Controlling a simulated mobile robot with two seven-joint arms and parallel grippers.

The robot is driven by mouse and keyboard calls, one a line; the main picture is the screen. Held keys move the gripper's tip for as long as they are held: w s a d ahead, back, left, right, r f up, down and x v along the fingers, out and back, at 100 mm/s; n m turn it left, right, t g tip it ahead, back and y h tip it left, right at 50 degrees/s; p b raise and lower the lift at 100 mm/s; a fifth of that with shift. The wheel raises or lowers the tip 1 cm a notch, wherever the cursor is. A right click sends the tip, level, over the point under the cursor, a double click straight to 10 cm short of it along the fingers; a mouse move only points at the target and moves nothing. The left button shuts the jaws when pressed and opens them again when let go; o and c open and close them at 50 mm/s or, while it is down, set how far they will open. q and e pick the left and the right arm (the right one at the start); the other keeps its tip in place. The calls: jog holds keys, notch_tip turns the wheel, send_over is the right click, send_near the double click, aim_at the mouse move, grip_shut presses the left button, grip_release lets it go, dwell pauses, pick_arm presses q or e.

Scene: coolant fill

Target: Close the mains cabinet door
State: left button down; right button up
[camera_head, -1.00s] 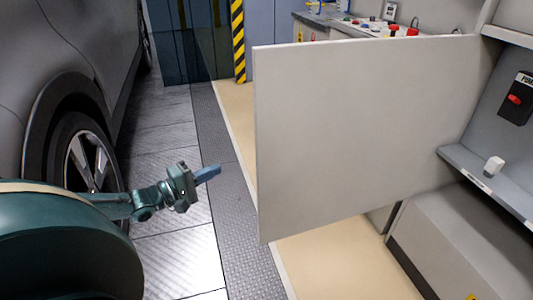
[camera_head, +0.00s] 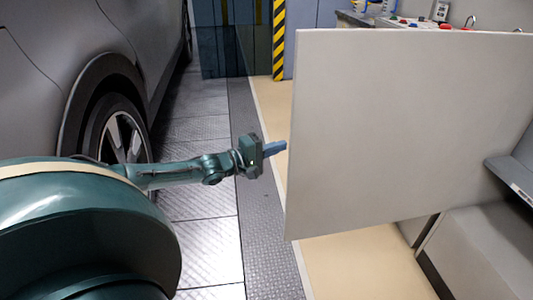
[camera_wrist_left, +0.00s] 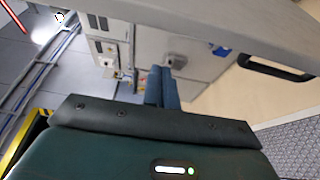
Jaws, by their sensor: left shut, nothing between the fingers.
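The mains cabinet door (camera_head: 405,130) is a large pale grey panel standing wide open on the right of the head view. In the left wrist view, a pale panel (camera_wrist_left: 230,22) crosses the top, with a dark handle (camera_wrist_left: 275,68) at the right; I cannot tell for certain whether this is the door. My left gripper (camera_head: 283,146) is shut and empty, its blue fingers pointing at the door's free left edge. In the head view the tips look close to that edge; contact cannot be told. The fingers also show in the left wrist view (camera_wrist_left: 162,85). My right gripper is not in view.
A grey car (camera_head: 80,70) stands at the left. A yellow-black striped post (camera_head: 279,40) and a workbench (camera_head: 400,20) with small items are at the back. A grey shelf (camera_head: 512,175) is at the right. Open floor lies between car and door.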

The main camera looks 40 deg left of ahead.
pick_arm(q)
jog(key=shift+s+d+p, duration=0.55)
jog(key=shift+s+d, duration=0.75)
jog(key=shift+d, duration=0.25)
